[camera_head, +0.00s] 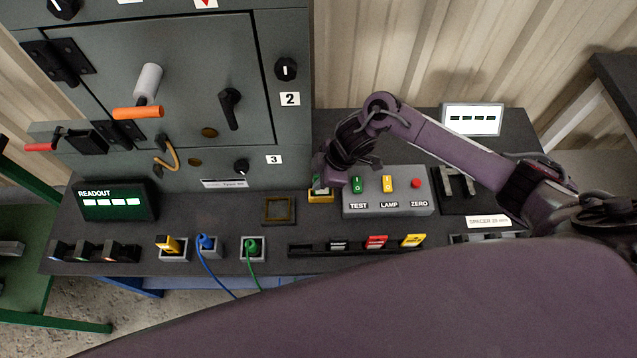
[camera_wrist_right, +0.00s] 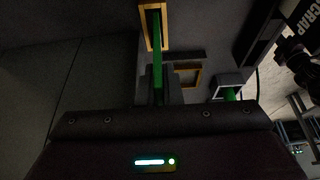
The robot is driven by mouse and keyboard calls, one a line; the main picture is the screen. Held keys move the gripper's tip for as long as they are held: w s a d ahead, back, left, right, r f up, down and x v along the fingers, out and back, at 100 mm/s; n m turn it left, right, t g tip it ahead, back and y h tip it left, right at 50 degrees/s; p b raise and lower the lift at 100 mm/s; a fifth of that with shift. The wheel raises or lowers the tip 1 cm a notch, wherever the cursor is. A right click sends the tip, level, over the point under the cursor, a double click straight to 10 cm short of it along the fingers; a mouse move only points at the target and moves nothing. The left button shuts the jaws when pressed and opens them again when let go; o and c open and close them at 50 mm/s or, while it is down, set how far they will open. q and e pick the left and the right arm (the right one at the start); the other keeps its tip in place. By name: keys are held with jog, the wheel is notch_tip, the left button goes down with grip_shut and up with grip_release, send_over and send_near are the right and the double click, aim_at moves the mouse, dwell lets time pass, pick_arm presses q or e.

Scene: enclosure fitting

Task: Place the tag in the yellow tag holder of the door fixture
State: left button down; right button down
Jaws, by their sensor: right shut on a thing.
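My right gripper (camera_head: 321,186) is low over the worktop at the yellow tag holder (camera_head: 320,197), left of the switch box. It is shut on a green tag (camera_wrist_right: 158,62), seen edge-on in the right wrist view between the fingers. The tag's far end lines up with the opening of the yellow holder (camera_wrist_right: 144,32) and overlaps it; I cannot tell how deep it sits. In the head view the gripper hides most of the tag. My left gripper is not in view.
A square tan-rimmed frame (camera_head: 279,209) lies just left of the holder. The grey switch box (camera_head: 388,205) stands close on the right. A rack (camera_head: 320,250) with black, red and yellow tags and the green plug block (camera_head: 253,250) are in front. The grey cabinet (camera_head: 225,150) rises behind left.

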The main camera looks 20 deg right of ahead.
jog(key=shift+f, duration=0.95)
jog(key=shift+w+f, duration=0.15)
jog(key=shift+f, duration=0.3)
jog(key=shift+a, duration=0.1)
jog(key=shift+f, duration=0.2)
jog(key=c, duration=1.9)
grip_release()
jog(key=shift+r, duration=0.5)
jog(key=p+v, duration=0.1)
jog(key=v, duration=1)
jog(key=shift+d+r, duration=0.15)
jog(key=shift+d, duration=0.15)
